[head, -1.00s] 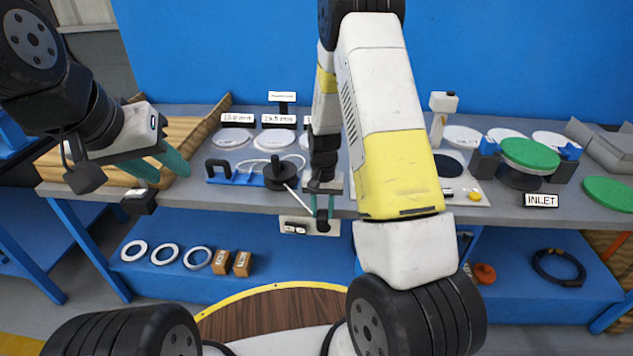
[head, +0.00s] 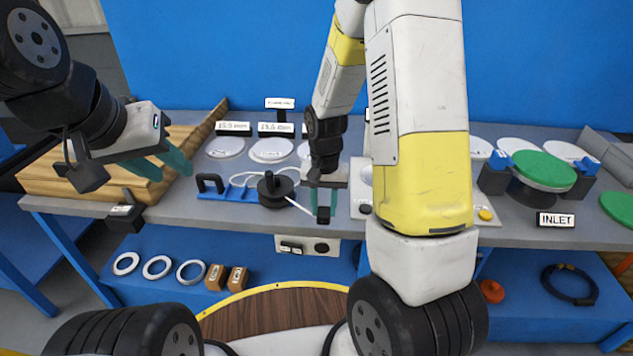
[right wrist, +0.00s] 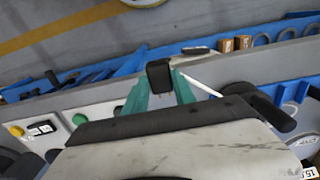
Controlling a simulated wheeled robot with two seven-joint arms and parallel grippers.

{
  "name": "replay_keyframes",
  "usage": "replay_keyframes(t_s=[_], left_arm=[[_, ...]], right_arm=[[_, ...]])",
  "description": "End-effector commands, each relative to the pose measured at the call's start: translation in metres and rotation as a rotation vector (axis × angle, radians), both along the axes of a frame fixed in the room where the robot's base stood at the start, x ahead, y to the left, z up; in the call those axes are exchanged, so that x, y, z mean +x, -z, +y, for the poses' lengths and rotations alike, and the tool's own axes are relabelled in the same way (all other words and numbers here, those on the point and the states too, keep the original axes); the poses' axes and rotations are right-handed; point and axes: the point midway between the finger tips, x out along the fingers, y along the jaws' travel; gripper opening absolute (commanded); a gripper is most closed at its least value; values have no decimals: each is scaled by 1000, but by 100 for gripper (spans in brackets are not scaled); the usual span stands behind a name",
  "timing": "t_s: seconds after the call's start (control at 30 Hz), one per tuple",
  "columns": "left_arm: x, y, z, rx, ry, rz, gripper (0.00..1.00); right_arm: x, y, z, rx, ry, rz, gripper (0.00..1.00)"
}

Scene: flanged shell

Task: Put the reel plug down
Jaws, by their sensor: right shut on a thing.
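The reel plug (right wrist: 159,75) is a small black block between the teal fingertips of my right gripper (right wrist: 161,88), which is shut on it. In the head view the right gripper (head: 323,203) hangs over the front part of the grey table. A white cable (right wrist: 200,87) runs from the plug to the black cable reel (head: 276,190), just left of the gripper. I cannot tell whether the plug touches the table. My left gripper (head: 163,166) is open and empty, over the table's left end.
A white socket box (head: 308,246) hangs under the table's front edge. A blue rack with a black handle (head: 211,183) stands left of the reel. Round white discs (head: 272,150) lie behind. A green-topped part (head: 543,169) and INLET sign (head: 556,219) stand right.

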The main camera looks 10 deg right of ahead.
Motion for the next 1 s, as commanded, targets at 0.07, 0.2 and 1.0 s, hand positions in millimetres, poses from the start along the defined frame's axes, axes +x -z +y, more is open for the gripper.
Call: replay_keyframes(t_s=[0.07, 0.2, 1.0], left_arm=[[0, 0, 0, 0, 0, 0, 36], [0, 0, 0, 0, 0, 0, 36], [0, 0, 0, 0, 0, 0, 36]], right_arm=[[22, 3, -7, 0, 2, -1, 0], [53, 6, -16, 0, 1, 0, 0], [86, 43, -25, 1, -2, -1, 0]])
